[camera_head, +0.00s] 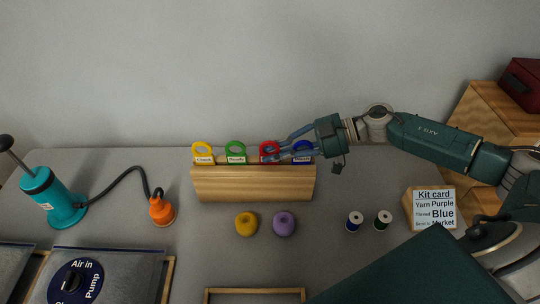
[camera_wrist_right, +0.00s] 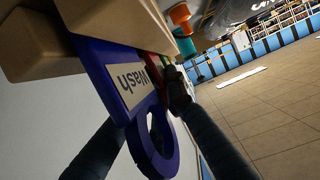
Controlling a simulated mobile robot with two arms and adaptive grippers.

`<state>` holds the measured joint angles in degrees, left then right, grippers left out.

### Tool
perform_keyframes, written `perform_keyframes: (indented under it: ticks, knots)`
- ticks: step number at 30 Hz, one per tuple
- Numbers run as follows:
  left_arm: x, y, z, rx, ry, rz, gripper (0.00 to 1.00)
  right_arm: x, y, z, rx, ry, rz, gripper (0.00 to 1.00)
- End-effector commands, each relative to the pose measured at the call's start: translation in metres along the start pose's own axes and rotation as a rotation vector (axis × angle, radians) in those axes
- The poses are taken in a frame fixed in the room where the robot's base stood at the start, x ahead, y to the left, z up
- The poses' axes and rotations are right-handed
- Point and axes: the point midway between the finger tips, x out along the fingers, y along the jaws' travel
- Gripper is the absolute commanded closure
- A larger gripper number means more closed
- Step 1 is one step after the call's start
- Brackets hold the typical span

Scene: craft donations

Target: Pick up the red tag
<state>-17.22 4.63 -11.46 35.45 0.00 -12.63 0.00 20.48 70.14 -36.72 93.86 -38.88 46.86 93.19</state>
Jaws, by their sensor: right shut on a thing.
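The red tag (camera_head: 268,147) stands in the wooden holder (camera_head: 253,187), between the green tag (camera_head: 236,148) and the blue tag (camera_head: 303,147). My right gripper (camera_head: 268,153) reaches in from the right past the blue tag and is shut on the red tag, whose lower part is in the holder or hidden. In the right wrist view, the blue tag (camera_wrist_right: 157,148), labelled "Wash", fills the near middle and hides much of the red tag (camera_wrist_right: 154,67) behind it. A yellow tag (camera_head: 203,149) stands at the holder's left end. My left gripper is not in view.
Yellow yarn (camera_head: 246,224) and purple yarn (camera_head: 284,224) lie before the holder. Two thread spools (camera_head: 369,221) and the kit card (camera_head: 434,208) stand to the right. A teal pump (camera_head: 53,197) with an orange nozzle (camera_head: 161,210) stands left. A wall is behind.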

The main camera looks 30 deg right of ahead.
Motion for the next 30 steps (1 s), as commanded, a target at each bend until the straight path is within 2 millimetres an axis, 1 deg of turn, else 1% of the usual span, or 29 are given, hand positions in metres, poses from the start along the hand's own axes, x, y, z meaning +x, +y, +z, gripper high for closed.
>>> perform_keyframes:
  ticks: [5,8,11,14,20,27,30]
  knots:
    - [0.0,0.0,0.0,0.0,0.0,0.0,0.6,-0.001,0.0,-0.002,-0.001,0.0,0.0,1.0]
    - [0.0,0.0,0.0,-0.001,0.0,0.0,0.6,-0.003,0.0,-0.008,-0.001,0.0,0.0,1.0]
    - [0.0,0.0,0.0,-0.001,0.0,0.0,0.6,-0.008,0.001,-0.019,-0.004,0.0,0.001,1.0]
    - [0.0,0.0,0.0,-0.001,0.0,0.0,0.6,-0.014,0.001,-0.034,-0.005,0.0,0.001,1.0]
    - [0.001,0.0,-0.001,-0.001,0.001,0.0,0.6,-0.031,0.001,-0.075,-0.007,0.0,0.001,1.0]
    - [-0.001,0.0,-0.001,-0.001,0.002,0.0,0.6,-0.056,0.001,-0.135,-0.007,0.002,0.003,1.0]
    - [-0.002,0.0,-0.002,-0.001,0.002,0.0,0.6,-0.064,0.001,-0.155,-0.006,0.003,0.002,1.0]
